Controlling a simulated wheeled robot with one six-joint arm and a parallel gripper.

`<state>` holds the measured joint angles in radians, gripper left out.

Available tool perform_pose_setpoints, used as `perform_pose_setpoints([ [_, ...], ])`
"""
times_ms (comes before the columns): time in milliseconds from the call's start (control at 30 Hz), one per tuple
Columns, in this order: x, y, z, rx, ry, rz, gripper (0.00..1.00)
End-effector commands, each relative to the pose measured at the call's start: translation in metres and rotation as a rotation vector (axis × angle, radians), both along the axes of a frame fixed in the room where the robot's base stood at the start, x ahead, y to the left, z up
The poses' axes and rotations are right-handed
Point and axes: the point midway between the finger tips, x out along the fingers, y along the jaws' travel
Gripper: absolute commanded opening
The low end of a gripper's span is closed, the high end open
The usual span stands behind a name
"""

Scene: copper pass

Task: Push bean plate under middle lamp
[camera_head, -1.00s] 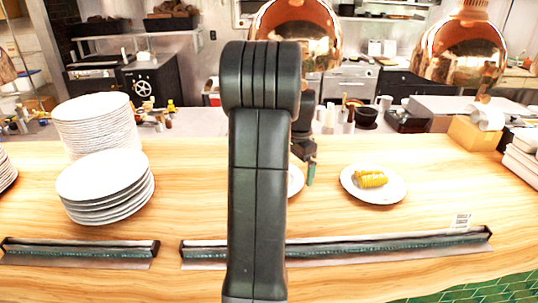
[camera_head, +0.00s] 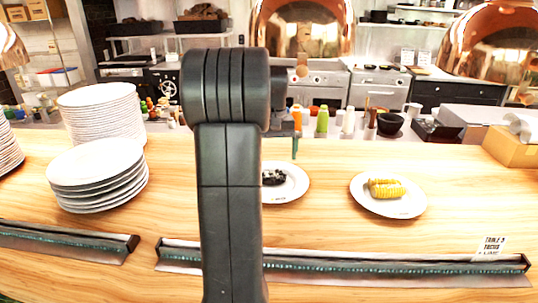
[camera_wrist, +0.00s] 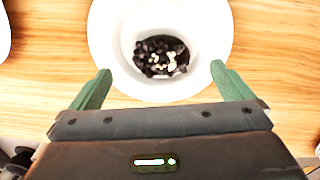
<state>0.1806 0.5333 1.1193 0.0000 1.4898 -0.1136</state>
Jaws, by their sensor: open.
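The bean plate, a white plate with dark beans in its middle, lies on the wooden counter in the head view (camera_head: 292,188), partly hidden behind my arm. In the wrist view the bean plate (camera_wrist: 216,30) is just ahead of my gripper (camera_wrist: 160,85). The two green fingers are open wide, one near each side of the plate's near rim, with nothing held between them. In the head view one green fingertip shows at the plate's far edge. The middle copper lamp (camera_head: 303,28) hangs behind my arm, at the top centre.
A plate of corn (camera_head: 389,211) lies right of the bean plate. Plate stacks (camera_head: 98,180) stand at the left. Another copper lamp (camera_head: 492,45) hangs at right. A ticket rail (camera_head: 400,268) runs along the counter's front. Bare wood lies around the bean plate.

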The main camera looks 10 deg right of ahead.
Motion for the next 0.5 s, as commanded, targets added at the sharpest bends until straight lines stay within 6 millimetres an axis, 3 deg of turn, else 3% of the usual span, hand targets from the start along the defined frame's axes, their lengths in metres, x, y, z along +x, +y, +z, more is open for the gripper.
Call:
perform_pose_setpoints([
  [333,0.0,0.0,0.0,0.0,0.0,0.004,1.0],
  [500,0.0,0.0,-0.015,0.0,0.002,0.003,1.0],
])
